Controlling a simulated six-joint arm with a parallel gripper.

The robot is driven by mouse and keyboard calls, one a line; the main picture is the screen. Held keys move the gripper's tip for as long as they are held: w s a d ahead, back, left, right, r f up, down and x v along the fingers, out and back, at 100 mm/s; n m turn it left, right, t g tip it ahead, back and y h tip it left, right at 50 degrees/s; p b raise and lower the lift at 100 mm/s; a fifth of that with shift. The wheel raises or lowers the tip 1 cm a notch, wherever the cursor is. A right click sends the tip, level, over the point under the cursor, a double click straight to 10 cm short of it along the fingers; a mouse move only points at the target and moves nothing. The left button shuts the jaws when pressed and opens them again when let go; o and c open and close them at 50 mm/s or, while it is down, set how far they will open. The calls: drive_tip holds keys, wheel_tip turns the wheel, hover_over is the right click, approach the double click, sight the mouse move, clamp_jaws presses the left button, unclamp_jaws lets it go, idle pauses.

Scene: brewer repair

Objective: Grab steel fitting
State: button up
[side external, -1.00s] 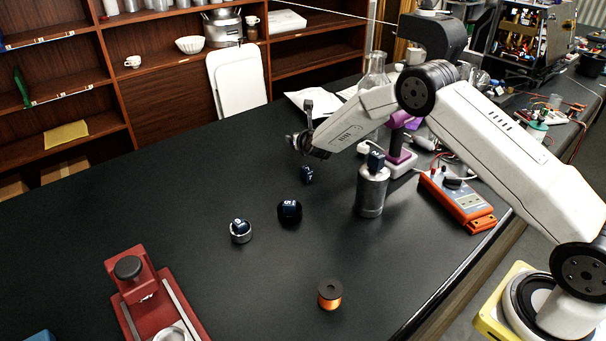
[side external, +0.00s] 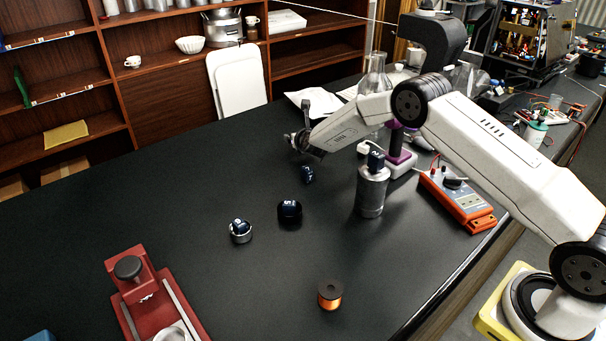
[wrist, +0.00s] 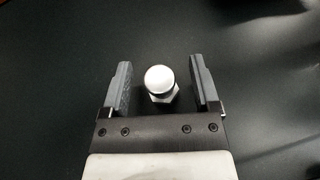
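The steel fitting (wrist: 160,83) shows in the wrist view as a bright rounded top over a hexagonal part. It lies between the two fingers of my gripper (wrist: 160,70), with dark gaps on both sides, so the fingers are open around it or above it. I cannot tell the height of the fingers over it. In the side external view my gripper (side external: 300,141) is at the far part of the black table, seen small and from the side. I cannot make out the fitting there.
Nearby on the black table (side external: 150,220) are a blue piece (side external: 307,175), a dark round part (side external: 289,211), a steel ring (side external: 241,236) and a steel cylinder (side external: 370,197). An orange spool (side external: 330,296) and a red fixture (side external: 150,300) are nearer.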

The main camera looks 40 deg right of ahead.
clamp_jaws()
drive_tip(key=shift+r, duration=0.15)
drive_tip(key=shift+r, duration=0.75)
drive_tip(key=s+a+r, duration=0.1)
drive_tip(key=s+r, duration=1)
drive_tip(key=s, duration=0.3)
drive_tip(key=shift+a+r, duration=0.15)
drive_tip(key=shift+a, duration=0.15)
